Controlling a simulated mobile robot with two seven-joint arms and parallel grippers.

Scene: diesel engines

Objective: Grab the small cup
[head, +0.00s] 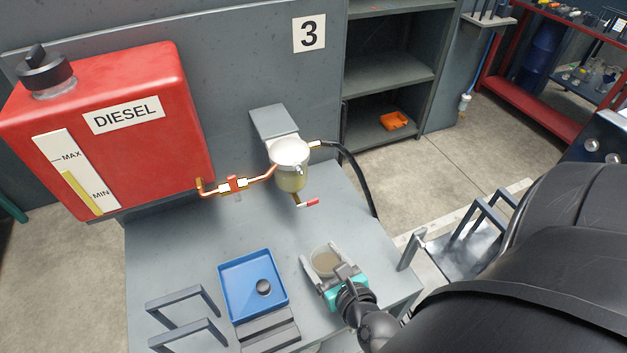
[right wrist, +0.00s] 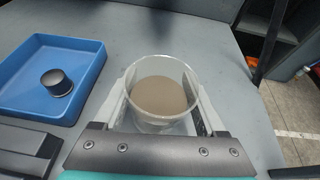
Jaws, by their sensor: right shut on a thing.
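The small cup (head: 325,262) is clear, with a brownish-grey bottom or content. It stands upright at the front right of the grey bench in the head view. My right gripper (head: 327,268) is shut on the cup, with one finger on each side of it. The right wrist view shows the cup (right wrist: 161,92) between the two fingers (right wrist: 162,108). Whether the cup touches the bench is hard to tell. My left gripper is not in view.
A blue tray (head: 277,312) holding a small dark cap (head: 264,288) lies left of the cup. A red diesel tank (head: 150,140) connects by copper pipe to a filter bowl (head: 291,178) with a red-handled valve (head: 311,203). Grey handles (head: 186,333) stand at the bench's front left.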

